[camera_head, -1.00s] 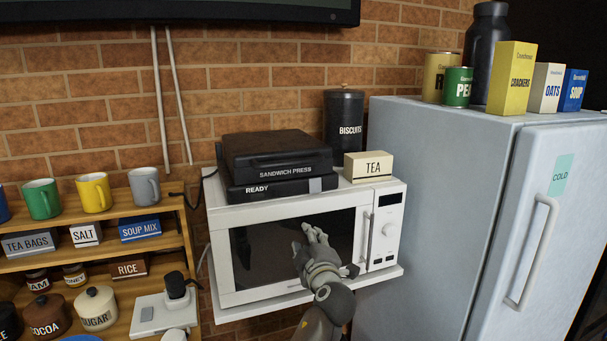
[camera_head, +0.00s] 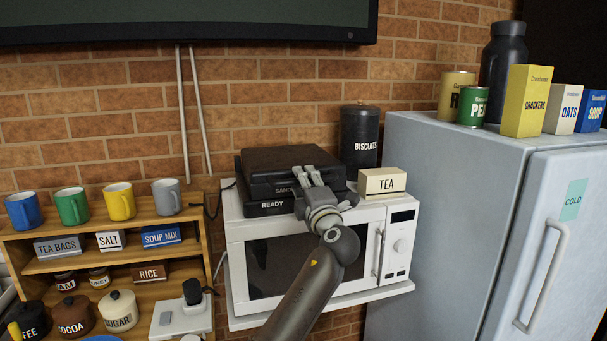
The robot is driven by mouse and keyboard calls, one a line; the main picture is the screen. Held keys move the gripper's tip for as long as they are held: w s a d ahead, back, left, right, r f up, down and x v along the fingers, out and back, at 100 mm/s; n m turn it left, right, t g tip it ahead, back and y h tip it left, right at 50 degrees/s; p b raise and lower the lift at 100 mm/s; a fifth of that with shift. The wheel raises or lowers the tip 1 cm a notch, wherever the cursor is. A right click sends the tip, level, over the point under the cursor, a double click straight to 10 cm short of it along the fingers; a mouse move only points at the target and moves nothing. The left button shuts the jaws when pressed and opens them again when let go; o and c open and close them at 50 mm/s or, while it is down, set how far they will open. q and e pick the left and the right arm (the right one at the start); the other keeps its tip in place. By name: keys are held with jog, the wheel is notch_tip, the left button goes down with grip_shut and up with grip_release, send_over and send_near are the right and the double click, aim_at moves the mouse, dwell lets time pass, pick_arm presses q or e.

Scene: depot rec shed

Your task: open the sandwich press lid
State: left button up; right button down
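The black sandwich press (camera_head: 262,190) sits on top of the white microwave (camera_head: 300,225). Its lid (camera_head: 275,160) looks down and closed over its base, which reads "READY" (camera_head: 272,205). My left gripper (camera_head: 308,172) is in front of the right half of the press, fingers pointing up and away at the lid's front. It covers most of the "SANDWICH PRESS" lettering. I cannot tell whether the fingertips touch the lid or how far apart they are. My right gripper is not in view.
A TEA box (camera_head: 382,184) and a black BISCUITS tin (camera_head: 359,140) stand right of and behind the press. A fridge (camera_head: 440,200) stands to the right. A shelf with mugs (camera_head: 120,202) is at the left. A dark screen (camera_head: 190,20) hangs above.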

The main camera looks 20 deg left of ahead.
pick_arm(q)
jog(key=shift+w+a, duration=0.3)
jog(key=shift+w, duration=0.15)
grip_shut()
